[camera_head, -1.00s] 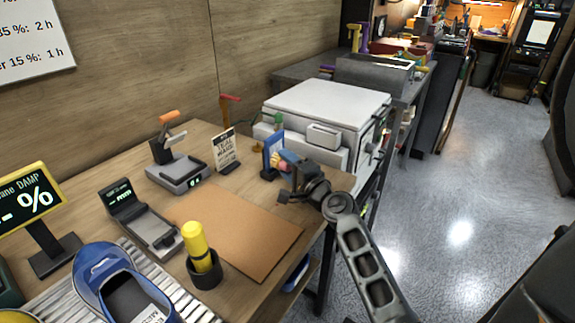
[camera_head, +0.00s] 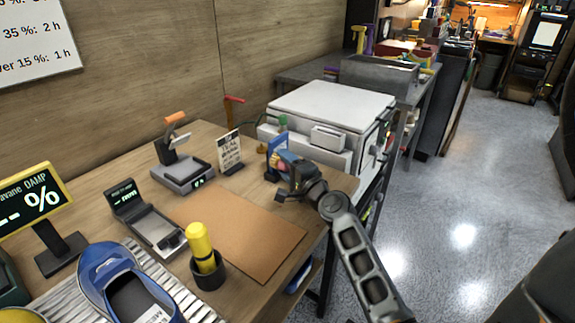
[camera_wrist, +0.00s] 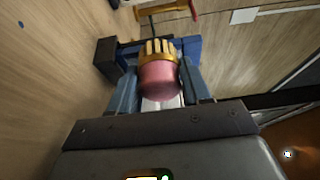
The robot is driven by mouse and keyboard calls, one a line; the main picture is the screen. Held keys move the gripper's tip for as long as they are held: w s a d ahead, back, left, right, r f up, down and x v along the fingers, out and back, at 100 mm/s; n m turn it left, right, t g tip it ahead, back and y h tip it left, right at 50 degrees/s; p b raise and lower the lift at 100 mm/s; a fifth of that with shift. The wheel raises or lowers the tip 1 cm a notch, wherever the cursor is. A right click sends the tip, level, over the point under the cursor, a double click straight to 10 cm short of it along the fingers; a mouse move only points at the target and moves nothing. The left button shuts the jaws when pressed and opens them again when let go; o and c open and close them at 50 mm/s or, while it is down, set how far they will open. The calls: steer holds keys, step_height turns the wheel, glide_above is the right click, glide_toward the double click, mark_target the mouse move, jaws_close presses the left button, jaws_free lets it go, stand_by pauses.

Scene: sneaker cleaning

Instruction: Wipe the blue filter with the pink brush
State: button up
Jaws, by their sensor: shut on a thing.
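My gripper (camera_head: 281,166) is shut on the pink brush (camera_wrist: 159,81), above the back right of the wooden table. In the wrist view the brush sits between the two blue-grey fingers, with its yellow bristles (camera_wrist: 158,48) pointing away from me. The blue filter (camera_head: 271,164) stands upright in front of the gripper. In the wrist view its blue frame (camera_wrist: 187,46) shows just behind the bristles. The bristles overlap the filter in the picture, and I cannot tell whether they touch it. The gripper hides part of the filter.
A white machine (camera_head: 335,110) stands close behind the gripper. A small sign (camera_head: 229,150) and a grey device with an orange handle (camera_head: 183,172) stand left. A brown mat (camera_head: 245,230), a yellow-topped holder (camera_head: 202,250) and a blue sneaker (camera_head: 105,265) are nearer.

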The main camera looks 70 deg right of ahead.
steer(key=shift+d, duration=0.15)
steer(key=shift+s+d+b, duration=0.25)
steer(key=shift+d+b, duration=0.3)
steer(key=shift+d, duration=0.5)
steer(key=shift+s+d+b, duration=0.25)
steer(key=shift+d+b, duration=0.3)
steer(key=shift+d, duration=0.5)
steer(key=shift+s+d+b, duration=0.25)
steer(key=shift+d+b, duration=0.3)
steer(key=shift+d, duration=0.5)
steer(key=shift+a, duration=0.1)
steer(key=shift+w+a+r+p, duration=0.1)
steer(key=shift+w+a+p, duration=0.2)
steer(key=shift+a, duration=0.4)
steer(key=shift+w+a+f+p, duration=0.1)
steer(key=shift+w+a+p, duration=0.2)
steer(key=shift+a, duration=0.45)
steer(key=shift+w+a+r+p, duration=0.15)
steer(key=shift+a+p, duration=0.2)
steer(key=shift+a, duration=0.35)
steer(key=shift+w+a+p, duration=0.2)
steer(key=shift+a+p, duration=0.2)
steer(key=shift+a, duration=0.75)
steer(key=shift+s, duration=0.15)
